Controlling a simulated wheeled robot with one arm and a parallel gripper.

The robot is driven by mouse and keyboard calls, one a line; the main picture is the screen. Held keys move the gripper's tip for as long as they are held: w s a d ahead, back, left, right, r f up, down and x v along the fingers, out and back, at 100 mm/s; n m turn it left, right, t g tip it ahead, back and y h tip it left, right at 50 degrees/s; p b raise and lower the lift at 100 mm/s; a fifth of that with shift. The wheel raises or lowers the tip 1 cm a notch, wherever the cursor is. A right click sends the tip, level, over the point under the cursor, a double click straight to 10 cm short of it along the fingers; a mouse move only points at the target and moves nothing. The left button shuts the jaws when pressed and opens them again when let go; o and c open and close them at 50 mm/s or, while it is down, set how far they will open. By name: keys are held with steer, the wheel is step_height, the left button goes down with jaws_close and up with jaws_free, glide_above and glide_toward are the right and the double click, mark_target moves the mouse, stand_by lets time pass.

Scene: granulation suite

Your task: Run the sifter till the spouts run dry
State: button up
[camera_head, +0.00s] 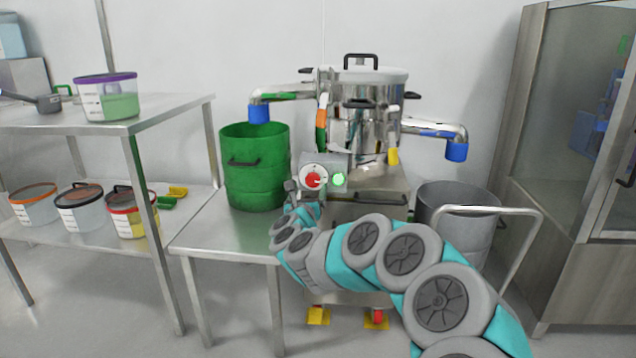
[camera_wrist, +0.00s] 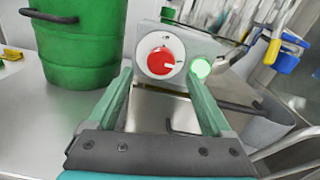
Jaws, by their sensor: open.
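The sifter (camera_head: 366,118) is a shiny steel drum with a pale lid on a steel stand. Its left spout ends in a blue sleeve (camera_head: 259,114) over the green drum (camera_head: 254,180). Its right spout ends in a blue sleeve (camera_head: 456,151) above the grey steel bin (camera_head: 460,196). I cannot make out any flow at either outlet. The control box carries a red rotary knob (camera_wrist: 161,62) on a white disc and a lit green lamp (camera_wrist: 201,68). My gripper (camera_wrist: 165,98) is open and empty, its fingers pointing toward the box, with the knob seen between them.
The green drum stands on a low steel table (camera_head: 215,225). A steel shelf (camera_head: 160,118) at left holds tubs and a scoop. A glass-fronted cabinet (camera_head: 560,120) stands at right. A cart handle (camera_head: 500,211) rises by the grey bin.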

mark_target(312, 182)
steer(key=shift+w+d+r, duration=0.1)
steer(key=shift+w+d, duration=0.05)
steer(key=shift+w, duration=2.5)
jaws_close()
